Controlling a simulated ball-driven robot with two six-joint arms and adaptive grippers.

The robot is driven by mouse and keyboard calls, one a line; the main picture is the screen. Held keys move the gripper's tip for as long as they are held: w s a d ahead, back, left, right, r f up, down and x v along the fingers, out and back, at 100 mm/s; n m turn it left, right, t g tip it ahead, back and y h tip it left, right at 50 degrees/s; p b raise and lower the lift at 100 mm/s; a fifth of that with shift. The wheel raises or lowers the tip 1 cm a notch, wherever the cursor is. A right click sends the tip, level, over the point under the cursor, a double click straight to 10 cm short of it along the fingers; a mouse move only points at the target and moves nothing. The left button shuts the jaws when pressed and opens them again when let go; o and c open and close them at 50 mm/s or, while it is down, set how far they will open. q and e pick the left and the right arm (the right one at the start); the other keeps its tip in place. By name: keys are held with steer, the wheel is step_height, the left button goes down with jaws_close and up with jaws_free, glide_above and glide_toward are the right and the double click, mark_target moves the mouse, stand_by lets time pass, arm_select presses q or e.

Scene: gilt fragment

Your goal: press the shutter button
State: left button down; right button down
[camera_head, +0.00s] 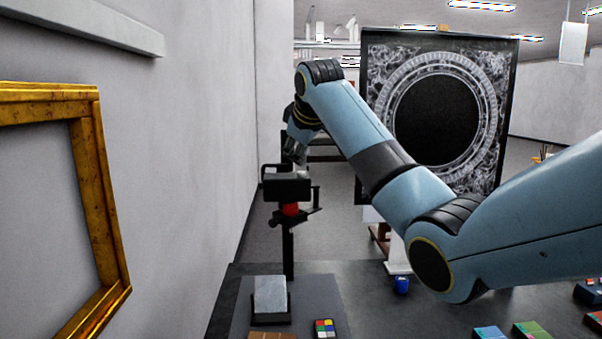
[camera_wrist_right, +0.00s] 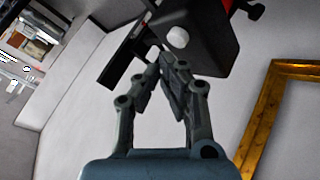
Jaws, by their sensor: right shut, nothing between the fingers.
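A black camera (camera_head: 287,189) stands upright on a dark stand, with a red part just below its body. In the right wrist view the black camera body (camera_wrist_right: 212,38) fills the top, with a round pale shutter button (camera_wrist_right: 178,36) on it. My right gripper (camera_head: 298,155) is above the camera in the head view, partly hidden by its own wrist. In the wrist view the right gripper (camera_wrist_right: 168,62) has its fingertips together and empty, just below the button in the picture. I cannot tell whether they touch it. My left gripper is not in view.
A gold frame (camera_head: 112,220) hangs on the left wall. A dark table (camera_head: 375,310) in front holds a grey plate on a stand (camera_head: 270,295), a colour chart (camera_head: 325,328) and a blue cup (camera_head: 401,285). A large ornate dark panel (camera_head: 490,100) stands behind my right arm.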

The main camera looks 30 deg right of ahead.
mark_target(298, 172)
steer(key=shift+f+p, duration=0.3)
stand_by(0.6)
steer(key=shift+f, duration=0.5)
stand_by(0.6)
steer(key=shift+r, duration=0.85)
steer(key=shift+r, duration=2.5)
steer(key=shift+f, duration=0.1)
